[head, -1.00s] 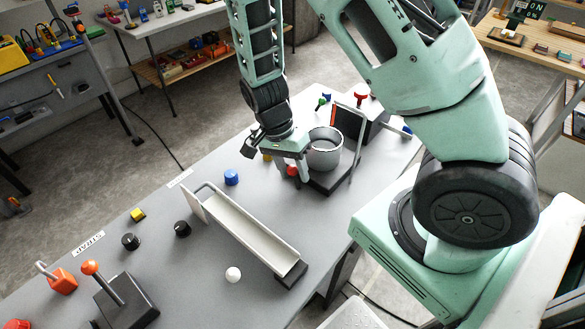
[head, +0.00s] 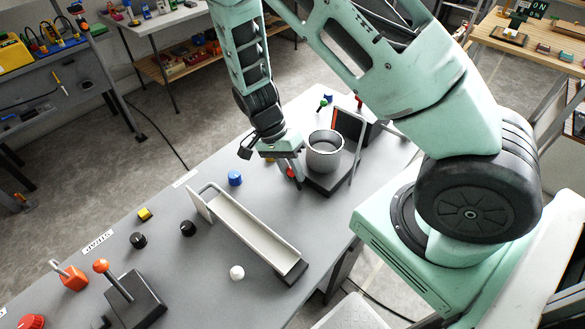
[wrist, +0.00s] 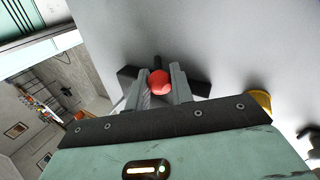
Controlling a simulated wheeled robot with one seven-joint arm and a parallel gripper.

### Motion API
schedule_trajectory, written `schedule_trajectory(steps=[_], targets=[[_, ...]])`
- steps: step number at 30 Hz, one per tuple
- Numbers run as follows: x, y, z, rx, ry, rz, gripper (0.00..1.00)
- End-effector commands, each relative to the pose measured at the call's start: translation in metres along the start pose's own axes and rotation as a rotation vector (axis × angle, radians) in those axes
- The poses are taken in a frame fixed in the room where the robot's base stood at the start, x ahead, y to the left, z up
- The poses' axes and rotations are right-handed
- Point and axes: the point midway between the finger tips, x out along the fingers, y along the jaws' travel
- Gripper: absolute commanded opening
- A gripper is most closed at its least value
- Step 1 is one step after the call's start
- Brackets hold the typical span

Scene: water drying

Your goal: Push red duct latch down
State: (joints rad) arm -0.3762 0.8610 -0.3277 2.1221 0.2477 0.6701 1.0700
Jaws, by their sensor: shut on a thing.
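The red latch knob (head: 291,172) is beside the grey cup (head: 324,152), mostly hidden by my fingers in the head view. In the wrist view the round red knob (wrist: 158,82) sits between my two fingertips, with a dark base behind it. My gripper (head: 289,168) points down at the table and is shut on the red knob. The wrist view also shows my gripper (wrist: 160,88) with a finger on either side of the knob. How far the latch is tilted cannot be told.
The grey cup stands on a dark base with a metal frame, close right of my gripper. A blue knob (head: 235,178) and a pale chute (head: 245,228) are to the left. An orange-topped lever (head: 118,280) is at the lower left. Free tabletop lies between them.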

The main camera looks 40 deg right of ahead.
Motion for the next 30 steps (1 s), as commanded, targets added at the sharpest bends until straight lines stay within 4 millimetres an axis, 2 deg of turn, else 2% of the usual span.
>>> schedule_trajectory(steps=[2,3,5,13,17,23,30], targets=[[-0.001,-0.001,-0.001,0.000,0.001,-0.005,0.00],[-0.001,-0.001,-0.001,0.000,0.001,-0.005,0.28],[-0.001,-0.001,-0.001,0.000,0.001,-0.005,0.43],[-0.001,-0.001,0.000,0.000,0.001,-0.004,0.43],[-0.008,-0.002,0.000,-0.001,0.002,-0.007,0.43],[-0.044,-0.003,0.000,-0.003,0.003,-0.011,0.43],[-0.101,-0.003,0.000,-0.002,0.002,-0.011,0.43]])
